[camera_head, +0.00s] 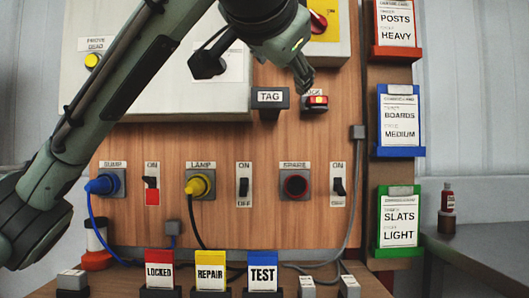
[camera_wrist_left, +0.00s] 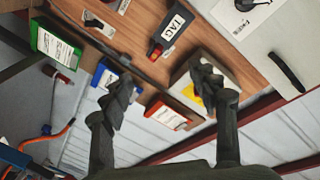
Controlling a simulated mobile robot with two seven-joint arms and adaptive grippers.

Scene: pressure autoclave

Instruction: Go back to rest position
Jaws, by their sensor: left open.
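My left arm (camera_head: 110,95) comes in from the left and reaches up across the wooden panel (camera_head: 225,125). My left gripper (camera_head: 303,76) is in front of the panel's upper part, just above the red-lit switch (camera_head: 315,103) beside the TAG holder (camera_head: 270,97). In the left wrist view the two dark fingers (camera_wrist_left: 163,90) stand wide apart with nothing between them. The TAG holder (camera_wrist_left: 174,28) and the red switch (camera_wrist_left: 157,50) show beyond them, clear of the fingers. I cannot judge the exact gap to the panel. My right gripper is not in view.
Blue, yellow and black sockets sit below, with switches between them. LOCKED (camera_head: 160,270), REPAIR (camera_head: 211,271) and TEST (camera_head: 263,273) cards stand along the front. Red, blue and green card holders (camera_head: 400,217) line the right. A grey bench (camera_head: 480,258) is at far right.

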